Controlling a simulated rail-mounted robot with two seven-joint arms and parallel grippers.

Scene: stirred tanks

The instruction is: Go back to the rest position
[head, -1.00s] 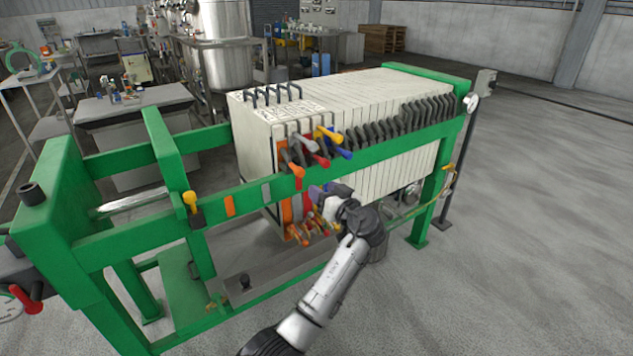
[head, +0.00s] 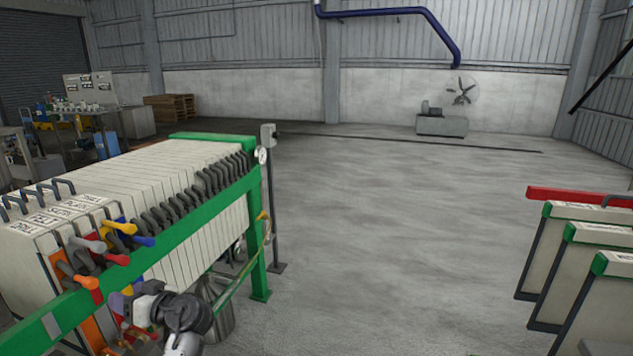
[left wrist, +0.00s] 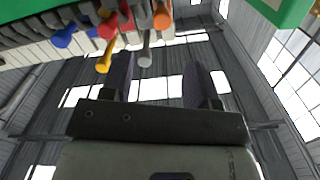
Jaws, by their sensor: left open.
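My left gripper (head: 122,303) is at the lower left of the head view, beside the front end of the filter press (head: 190,212) and just below its green side rail. In the left wrist view the two dark fingers of the left gripper (left wrist: 158,78) stand apart, with only the roof between them. The coloured valve handles (head: 115,245) are close to it; several handles (left wrist: 125,25) hang at the top of the wrist view. Whether a finger touches any of them, I cannot tell. My right gripper is not in view.
The press's green rail (head: 205,217) runs along its right side to a green leg. A steel bucket (head: 218,310) stands beneath it. Spare plates with green tops (head: 590,235) stand at the right. The floor between is clear.

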